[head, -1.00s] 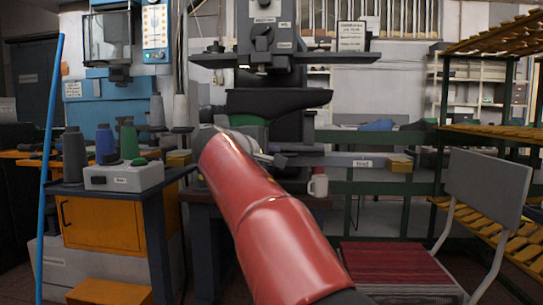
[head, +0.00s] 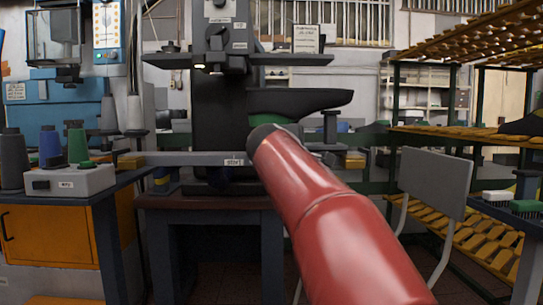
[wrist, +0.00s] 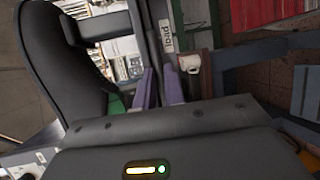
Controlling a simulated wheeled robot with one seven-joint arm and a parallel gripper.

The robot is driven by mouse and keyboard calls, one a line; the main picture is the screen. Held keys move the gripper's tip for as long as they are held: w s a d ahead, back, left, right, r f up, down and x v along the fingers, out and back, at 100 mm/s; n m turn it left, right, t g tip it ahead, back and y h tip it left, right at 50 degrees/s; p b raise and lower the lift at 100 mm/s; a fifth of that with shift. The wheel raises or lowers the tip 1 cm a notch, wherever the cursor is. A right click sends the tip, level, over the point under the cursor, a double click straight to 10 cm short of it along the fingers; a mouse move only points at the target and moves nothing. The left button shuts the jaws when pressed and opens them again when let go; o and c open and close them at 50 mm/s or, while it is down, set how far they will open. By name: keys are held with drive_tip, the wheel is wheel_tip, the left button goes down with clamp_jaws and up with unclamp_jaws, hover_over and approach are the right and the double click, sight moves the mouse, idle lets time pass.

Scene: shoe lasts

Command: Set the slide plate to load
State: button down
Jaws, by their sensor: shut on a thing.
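The machine (head: 222,100) has a rail (head: 190,159) across its front, with a "start" label (head: 233,162) left of my red arm. The "load" label (wrist: 166,36) shows in the wrist view and is hidden by my arm in the head view. A long black slide plate (head: 310,100), with green under it, sits right of the machine column, towards the load side. It also shows large at the left of the wrist view (wrist: 55,50). My gripper (wrist: 160,82) is shut on the slide plate's handle, its purple fingers near the load label. The grip itself is mostly hidden.
A control box (head: 70,180) and thread cones (head: 50,147) stand on the left bench. A grey chair (head: 433,185) and racks of lasts (head: 470,140) are at the right.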

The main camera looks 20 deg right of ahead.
drive_tip(key=shift+s+d+f+p, duration=0.15)
drive_tip(key=shift+s+d, duration=0.3)
drive_tip(key=shift+d, duration=0.85)
drive_tip(key=shift+s+d+r+p, duration=0.15)
drive_tip(key=shift+s+d, duration=0.25)
drive_tip(key=shift+d, duration=0.9)
drive_tip(key=shift+f, duration=0.1)
drive_tip(key=c, duration=1.5)
unclamp_jaws()
drive_tip(key=shift+d, duration=0.15)
drive_tip(key=shift+c, duration=0.2)
drive_tip(key=shift+o, duration=0.2)
drive_tip(key=shift+s+a, duration=0.1)
drive_tip(key=shift+a, duration=0.1)
drive_tip(key=v, duration=0.7)
drive_tip(key=shift+s+b, duration=0.25)
drive_tip(key=shift+b, duration=0.2)
